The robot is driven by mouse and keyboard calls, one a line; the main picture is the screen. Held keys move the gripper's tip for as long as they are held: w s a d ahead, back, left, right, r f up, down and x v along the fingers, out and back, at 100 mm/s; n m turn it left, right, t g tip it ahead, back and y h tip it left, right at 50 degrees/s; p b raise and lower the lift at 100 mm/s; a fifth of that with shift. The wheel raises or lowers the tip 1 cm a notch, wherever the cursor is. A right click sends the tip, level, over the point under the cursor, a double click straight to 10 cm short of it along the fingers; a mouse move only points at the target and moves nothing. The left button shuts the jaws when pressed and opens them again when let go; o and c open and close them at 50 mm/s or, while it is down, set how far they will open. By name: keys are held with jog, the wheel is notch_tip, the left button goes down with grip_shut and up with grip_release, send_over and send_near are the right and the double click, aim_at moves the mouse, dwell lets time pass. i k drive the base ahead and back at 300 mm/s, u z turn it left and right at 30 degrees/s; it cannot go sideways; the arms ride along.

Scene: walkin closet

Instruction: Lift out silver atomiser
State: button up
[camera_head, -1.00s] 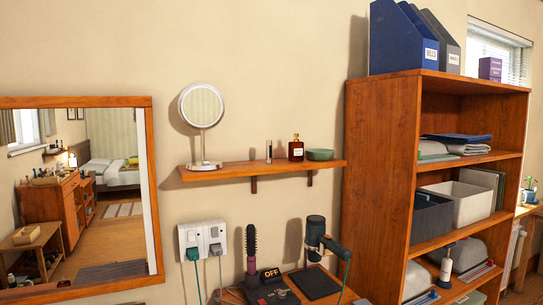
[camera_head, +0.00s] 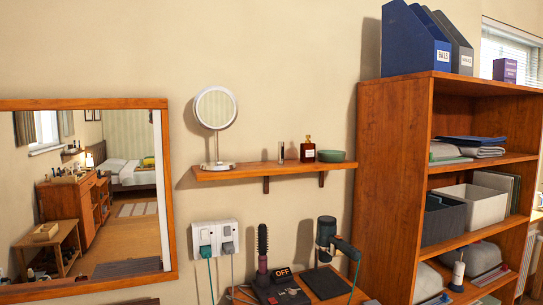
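A small slim upright cylinder (camera_head: 281,153), greyish and glassy, stands on the wooden wall shelf (camera_head: 230,174). It may be the silver atomiser, but it is too small to tell. A dark amber bottle (camera_head: 308,151) with a pale label stands just right of it, then a green bowl (camera_head: 332,156). The round vanity mirror (camera_head: 216,110) stands on the shelf's left part. Several small bottles on a dresser show only in the wall mirror's reflection, too small to identify. My gripper is not in view.
A wood-framed wall mirror (camera_head: 173,210) hangs at left. A tall wooden bookcase (camera_head: 390,190) stands at right with boxes and files. Below the shelf are a socket block (camera_head: 215,238), a hot-air brush (camera_head: 263,245) and a hair dryer (camera_head: 332,240) with cords. Air before the shelf looks clear.

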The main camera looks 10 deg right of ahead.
aim_at(281, 144)
jog(key=u, duration=3.9)
jog(key=k, duration=1.5)
